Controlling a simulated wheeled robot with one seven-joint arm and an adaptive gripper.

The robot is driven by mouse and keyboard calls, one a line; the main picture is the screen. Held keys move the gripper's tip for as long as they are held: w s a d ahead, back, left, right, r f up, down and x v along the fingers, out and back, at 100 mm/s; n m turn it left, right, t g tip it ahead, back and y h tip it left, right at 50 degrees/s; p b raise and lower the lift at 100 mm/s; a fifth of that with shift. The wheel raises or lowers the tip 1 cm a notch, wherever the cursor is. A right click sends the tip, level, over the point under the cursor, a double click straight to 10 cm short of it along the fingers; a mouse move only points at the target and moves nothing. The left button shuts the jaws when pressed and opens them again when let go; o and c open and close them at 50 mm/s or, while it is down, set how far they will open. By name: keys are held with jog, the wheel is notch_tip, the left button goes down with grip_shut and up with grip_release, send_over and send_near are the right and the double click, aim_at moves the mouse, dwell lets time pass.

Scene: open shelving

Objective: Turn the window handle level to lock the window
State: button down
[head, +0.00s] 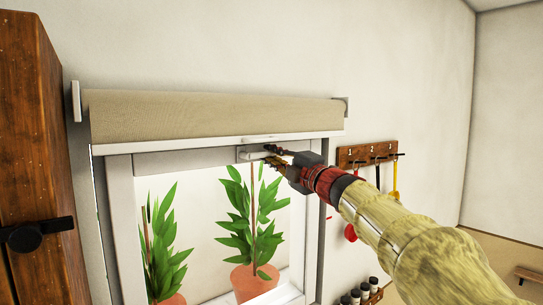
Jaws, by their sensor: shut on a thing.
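The window (122,215) has a pale grey frame and stands below a rolled beige blind. Its light grey handle (253,154) is at the top bar of the frame and looks roughly level in the head view. My gripper (273,155) reaches in from the right and is shut on the handle's right end. The fingers cover part of the handle, so its exact angle and the contact are hard to see.
The blind (210,116) hangs just above the handle. Two potted plants (252,283) show through the window. A hook rail (352,156) with utensils and several jars (356,297) are at right. A wooden door (35,150) is at left.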

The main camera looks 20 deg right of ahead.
jog(key=c, duration=1.9)
grip_release()
jog(key=v, duration=1.2)
